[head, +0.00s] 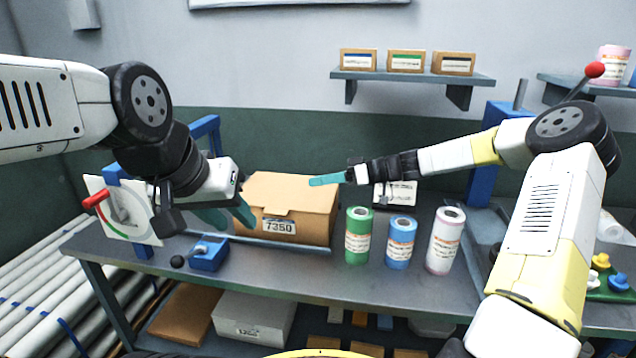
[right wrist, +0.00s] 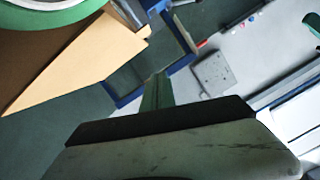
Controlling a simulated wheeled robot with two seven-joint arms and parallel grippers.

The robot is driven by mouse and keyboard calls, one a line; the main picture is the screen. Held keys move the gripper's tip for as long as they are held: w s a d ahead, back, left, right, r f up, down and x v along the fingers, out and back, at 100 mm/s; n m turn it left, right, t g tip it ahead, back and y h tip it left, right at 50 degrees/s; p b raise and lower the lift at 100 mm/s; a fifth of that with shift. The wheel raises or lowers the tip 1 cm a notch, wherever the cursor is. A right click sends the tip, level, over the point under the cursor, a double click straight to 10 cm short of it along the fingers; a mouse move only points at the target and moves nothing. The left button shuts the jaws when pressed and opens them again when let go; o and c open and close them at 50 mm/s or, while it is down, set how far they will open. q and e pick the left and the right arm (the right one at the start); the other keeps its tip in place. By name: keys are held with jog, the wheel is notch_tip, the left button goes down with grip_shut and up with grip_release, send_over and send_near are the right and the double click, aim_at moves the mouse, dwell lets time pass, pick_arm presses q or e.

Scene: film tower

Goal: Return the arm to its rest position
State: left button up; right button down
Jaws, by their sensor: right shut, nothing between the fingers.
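My right arm reaches in from the right. Its gripper (head: 326,181) has teal fingers pressed together with nothing between them, and it points left beside the top right edge of a cardboard box (head: 318,215) marked 7350. In the right wrist view the shut fingers (right wrist: 157,92) show past the dark gripper body, with cardboard at upper left. My left arm comes in from the left. Its gripper (head: 228,217) points down at the left end of the box, its two teal fingers apart. I cannot tell whether either gripper touches the box.
Green (head: 357,236), blue (head: 401,243) and white (head: 444,241) rolls stand on the workbench (head: 370,290) right of the box. A blue device with a black knob (head: 208,253) sits at front left. A red-handled panel (head: 122,212) stands at left. A wall shelf (head: 412,76) holds small boxes.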

jog(key=shift+s+d, duration=0.15)
jog(key=shift+s, duration=0.05)
jog(key=s+d+m+g+h, duration=0.1)
jog(key=s+m+h, duration=0.1)
jog(key=s+h, duration=0.8)
jog(key=s+d+r+m+t+h, duration=0.1)
jog(key=s+d+r+m+t, duration=0.1)
jog(key=s, duration=0.5)
jog(key=s+d+r+m+t+h, duration=0.1)
jog(key=s+d+r+m+t, duration=0.1)
jog(key=s+d+r+m, duration=0.2)
jog(key=s+d+r+m+t+h, duration=0.1)
jog(key=s+d+r+m, duration=0.2)
jog(key=s+d, duration=0.5)
jog(key=shift+s+m+t, duration=0.4)
jog(key=shift+s+m, duration=0.1)
jog(key=shift+s, duration=0.4)
